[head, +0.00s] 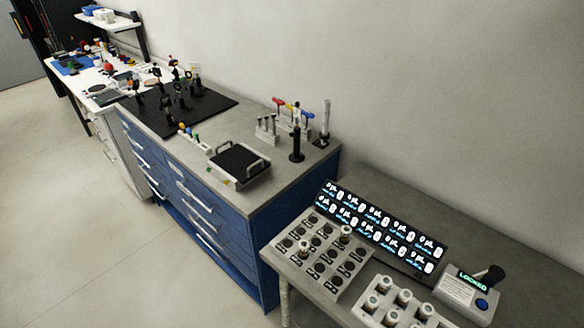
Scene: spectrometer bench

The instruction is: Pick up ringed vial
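Several capped vials stand in a white rack (361,311) at the bottom right, cut by the lower edge; one rack vial (384,284) is near its back left. Two more vials stand in a grey tray of dark round slots: a left vial (304,246) and a right vial (346,231). The vials are too small for me to tell which one carries a ring. Neither of my grippers is in view.
A lit display panel (380,228) stands behind the grey tray (327,289). A box reading LOCKED (468,293), with a blue button and black lever, is at the right. A blue drawer cabinet (215,215) holds a black handled tray (240,164) and tools. Floor at left is clear.

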